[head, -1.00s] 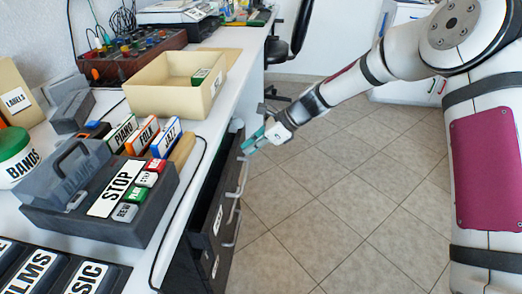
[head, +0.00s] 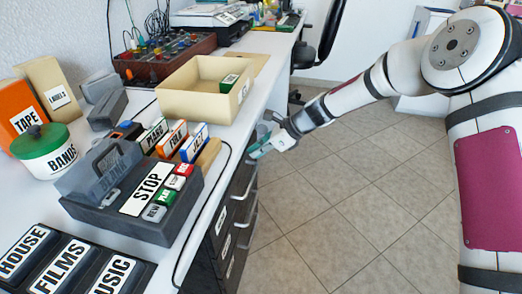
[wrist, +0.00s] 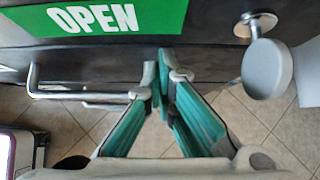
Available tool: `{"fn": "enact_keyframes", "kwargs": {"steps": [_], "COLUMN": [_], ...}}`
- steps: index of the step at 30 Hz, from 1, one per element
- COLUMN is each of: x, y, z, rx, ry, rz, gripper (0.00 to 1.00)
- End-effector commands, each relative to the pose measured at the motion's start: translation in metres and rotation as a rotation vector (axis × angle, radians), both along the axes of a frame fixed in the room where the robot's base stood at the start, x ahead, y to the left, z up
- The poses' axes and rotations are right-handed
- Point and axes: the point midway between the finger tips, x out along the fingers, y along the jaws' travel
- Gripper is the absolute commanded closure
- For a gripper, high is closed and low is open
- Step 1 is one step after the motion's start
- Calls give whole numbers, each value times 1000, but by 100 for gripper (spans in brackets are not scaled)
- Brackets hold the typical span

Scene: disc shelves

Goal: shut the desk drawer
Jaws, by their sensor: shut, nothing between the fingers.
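The desk's dark drawer stack (head: 243,182) is under the right edge of the white desktop, with several metal handles and white labels. Its visible fronts look roughly flush in the head view, with no clear open cavity; the far part is hidden by my gripper. My gripper (head: 258,150) is beside the far end of the stack, just off the desk edge. In the wrist view my gripper (wrist: 157,68) has its green fingers together and empty, close to a dark front (wrist: 200,58). That front bears a green OPEN label (wrist: 110,17) and a metal handle (wrist: 80,96). Contact cannot be told.
A cream bin (head: 190,105), a grey STOP box (head: 120,215) and several labelled cases stand on the desktop. A round pale knob (wrist: 266,68) sticks out right of my fingers. Tiled floor (head: 350,200) right of the desk is clear; a dark chair (head: 325,45) is behind.

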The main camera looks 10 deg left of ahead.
Motion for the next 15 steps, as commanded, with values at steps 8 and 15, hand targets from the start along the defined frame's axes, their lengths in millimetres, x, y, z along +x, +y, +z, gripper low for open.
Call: {"fn": "enact_keyframes", "kwargs": {"steps": [8, 15], "x": [-1, 6], "y": [0, -30], "z": [1, 3], "rx": [5, 1], "ry": [3, 2], "rz": [4, 2], "gripper": [100, 100]}}
